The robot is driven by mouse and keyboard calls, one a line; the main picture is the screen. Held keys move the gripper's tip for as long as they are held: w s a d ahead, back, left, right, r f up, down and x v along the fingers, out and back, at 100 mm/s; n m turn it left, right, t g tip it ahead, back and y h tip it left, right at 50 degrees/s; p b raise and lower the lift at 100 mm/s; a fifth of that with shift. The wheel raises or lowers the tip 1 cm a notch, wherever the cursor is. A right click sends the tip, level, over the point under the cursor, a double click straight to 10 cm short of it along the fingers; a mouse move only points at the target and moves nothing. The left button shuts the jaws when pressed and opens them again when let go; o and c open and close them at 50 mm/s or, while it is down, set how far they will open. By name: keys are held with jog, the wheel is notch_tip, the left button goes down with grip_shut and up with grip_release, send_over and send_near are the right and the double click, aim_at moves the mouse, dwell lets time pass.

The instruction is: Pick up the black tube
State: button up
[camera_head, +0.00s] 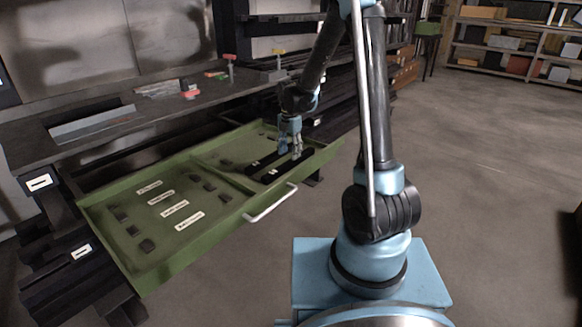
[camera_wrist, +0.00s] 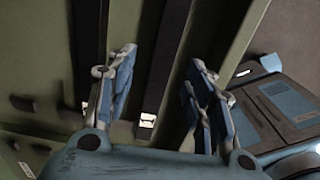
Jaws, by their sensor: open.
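Two long black tubes lie side by side in the right part of an open green drawer (camera_head: 225,212). In the head view, one black tube (camera_head: 258,164) is on the left and the other black tube (camera_head: 270,175), with a small white label, is nearer the drawer's front. My gripper (camera_head: 291,150) points down over the tubes. In the wrist view my gripper (camera_wrist: 160,63) is open, with one black tube (camera_wrist: 168,50) showing between its fingers. The other black tube (camera_wrist: 90,45) is beyond the left finger, partly hidden by it. I cannot tell whether the fingers touch either tube.
The drawer's left part holds several small dark pieces and white label strips (camera_head: 161,196). A white handle (camera_head: 270,203) is on its front. A dark workbench (camera_head: 60,140) with red and yellow items stands behind. The floor (camera_head: 490,170) on the right is clear.

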aim_at(290, 161)
jog(key=shift+s+d+f, duration=0.1)
jog(key=shift+s+f, duration=0.05)
jog(key=shift+f, duration=2.2)
grip_shut()
